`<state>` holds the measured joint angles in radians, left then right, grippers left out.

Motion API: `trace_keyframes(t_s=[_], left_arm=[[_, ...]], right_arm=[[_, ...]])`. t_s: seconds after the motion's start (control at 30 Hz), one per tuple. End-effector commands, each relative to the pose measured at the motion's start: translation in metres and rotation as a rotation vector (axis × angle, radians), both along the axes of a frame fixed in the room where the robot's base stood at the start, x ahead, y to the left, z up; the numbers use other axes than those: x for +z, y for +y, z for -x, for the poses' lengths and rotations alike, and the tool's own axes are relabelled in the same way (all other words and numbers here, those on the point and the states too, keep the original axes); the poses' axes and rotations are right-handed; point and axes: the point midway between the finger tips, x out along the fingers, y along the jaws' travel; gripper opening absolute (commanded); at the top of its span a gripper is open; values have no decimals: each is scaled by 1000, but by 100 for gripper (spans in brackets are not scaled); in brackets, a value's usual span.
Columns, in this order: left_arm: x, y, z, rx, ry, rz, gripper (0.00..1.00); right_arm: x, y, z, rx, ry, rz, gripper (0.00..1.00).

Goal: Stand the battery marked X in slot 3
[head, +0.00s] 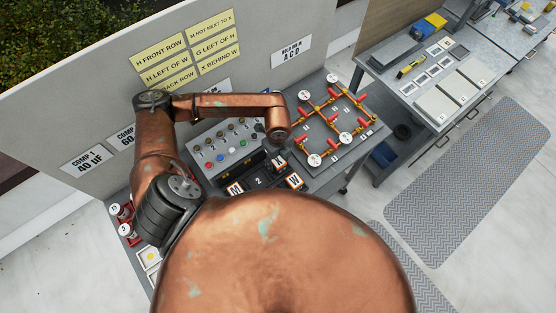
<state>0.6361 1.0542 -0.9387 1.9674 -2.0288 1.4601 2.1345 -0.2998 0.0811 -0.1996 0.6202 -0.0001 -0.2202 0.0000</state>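The battery marked X (279,160) shows its white label at the back right of a dark battery tray (258,183). Whether it is seated in a slot or held is unclear. Batteries marked M (235,189) and W (294,181) stand at the tray's front left and front right. A bare spot between them reads 2. I cannot make out a number 3 on the tray. My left gripper (279,145) is above the X battery, below the end of my copper arm. Its fingers are too small and dark to read. My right gripper is not in view.
A grey panel with coloured buttons (222,150) is left of the gripper. A board of red and yellow pipes (333,120) lies right. Red holders with round-topped parts (123,220) stand far left. Yellow signs (188,50) hang behind. A second bench (440,80) stands right.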

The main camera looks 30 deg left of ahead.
Motion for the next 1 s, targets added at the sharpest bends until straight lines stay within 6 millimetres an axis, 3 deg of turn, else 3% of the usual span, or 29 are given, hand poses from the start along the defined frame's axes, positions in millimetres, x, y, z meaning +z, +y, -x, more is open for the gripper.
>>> trace_keyframes(t_s=[0.37,0.57,0.77,1.0], left_arm=[[1,0,0,0,0,0,52],[12,0,0,0,-1,0,52],[43,0,-1,1,-3,0,52],[94,0,-1,0,-2,0,52]], right_arm=[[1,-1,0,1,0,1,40],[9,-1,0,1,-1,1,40],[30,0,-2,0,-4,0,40],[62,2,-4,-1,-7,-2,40]])
